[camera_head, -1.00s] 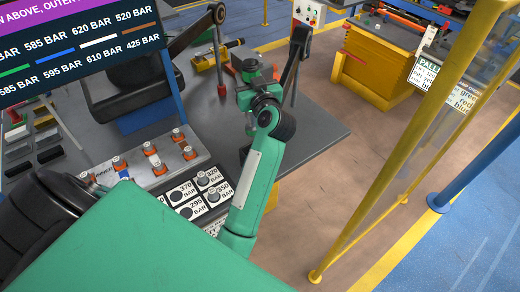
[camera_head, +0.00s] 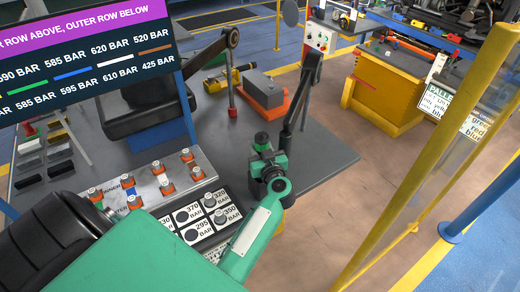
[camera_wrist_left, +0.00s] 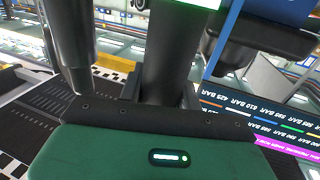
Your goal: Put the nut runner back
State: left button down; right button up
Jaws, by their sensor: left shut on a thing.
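My left arm comes in along the bottom of the head view. Its left gripper (camera_head: 266,160) is above the bench's near right part. In the left wrist view a thick dark upright body, which I take as the nut runner (camera_wrist_left: 166,55), stands in front of the green palm. The left gripper is shut on it. The tool's lower end is hidden. In the head view a long dark link (camera_head: 302,100) slants from the gripper up to the back right. My right gripper is not in view.
Pressure-marked pads (camera_head: 195,235) and a plate with orange-collared fittings (camera_head: 150,178) lie left of the gripper. Behind are a yellow fixture (camera_head: 217,82), an orange base with a grey block (camera_head: 264,103) and a red-tipped rod (camera_head: 232,98). A yellow post (camera_head: 430,160) stands right.

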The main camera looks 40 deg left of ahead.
pick_arm(q)
jog(key=shift+f, duration=0.55)
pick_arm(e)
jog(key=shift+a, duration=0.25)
pick_arm(q)
jog(key=shift+f, duration=0.1)
jog(key=c, duration=1)
grip_release()
jog(key=shift+o, duration=0.2)
